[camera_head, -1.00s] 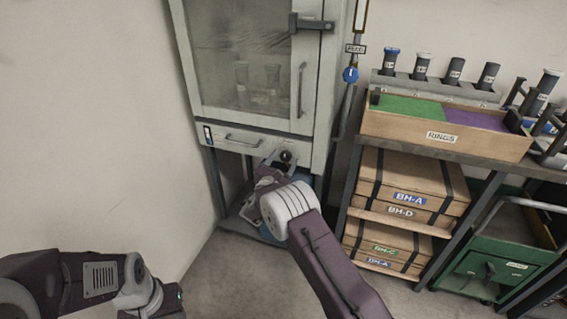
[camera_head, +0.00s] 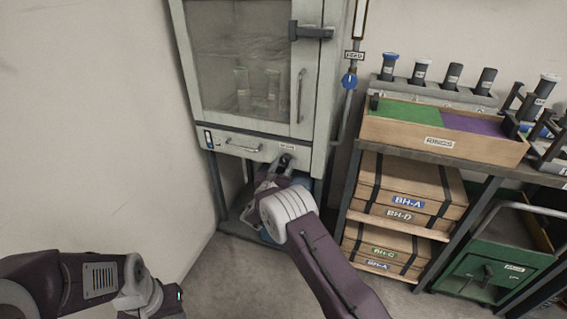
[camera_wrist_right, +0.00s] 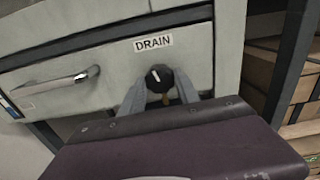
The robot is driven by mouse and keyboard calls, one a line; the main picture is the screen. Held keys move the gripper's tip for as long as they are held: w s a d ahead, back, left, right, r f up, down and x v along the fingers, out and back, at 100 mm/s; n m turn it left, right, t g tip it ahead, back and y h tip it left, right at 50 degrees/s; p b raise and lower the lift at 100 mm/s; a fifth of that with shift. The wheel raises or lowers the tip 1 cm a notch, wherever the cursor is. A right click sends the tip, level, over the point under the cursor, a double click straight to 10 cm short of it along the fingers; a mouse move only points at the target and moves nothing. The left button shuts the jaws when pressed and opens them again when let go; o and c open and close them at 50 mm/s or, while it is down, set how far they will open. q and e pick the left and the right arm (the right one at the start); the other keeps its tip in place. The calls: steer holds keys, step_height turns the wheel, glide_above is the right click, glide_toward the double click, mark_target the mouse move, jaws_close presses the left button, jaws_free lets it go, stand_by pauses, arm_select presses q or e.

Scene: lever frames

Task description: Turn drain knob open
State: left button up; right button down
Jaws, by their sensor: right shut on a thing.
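The drain knob (camera_wrist_right: 159,77) is a round black knob with a white mark, under a "DRAIN" label (camera_wrist_right: 154,43) on the lower panel of the grey cabinet (camera_head: 235,142). In the right wrist view the white mark points up, tilted slightly left. My right gripper (camera_wrist_right: 159,95) has its two grey fingers on either side of the knob and is shut on it. In the head view the right gripper (camera_head: 284,165) covers most of the knob. My left arm shows at the lower left; its gripper fingers are not visible.
The cabinet has a glass door above and a drawer-like handle (camera_head: 243,147) left of the knob. A blue round valve (camera_head: 349,81) is on the pipe at its right. A shelf with wooden boxes (camera_head: 408,198) stands to the right. Bare floor lies in front.

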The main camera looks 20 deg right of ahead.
steer(key=n+p, duration=0.2)
steer(key=n, duration=0.2)
steer(key=shift+r+n, duration=0.1)
steer(key=shift+n, duration=0.2)
steer(key=shift+n+p, duration=0.7)
steer(key=shift+n, duration=1.3)
steer(key=c, duration=0.9)
jaws_free()
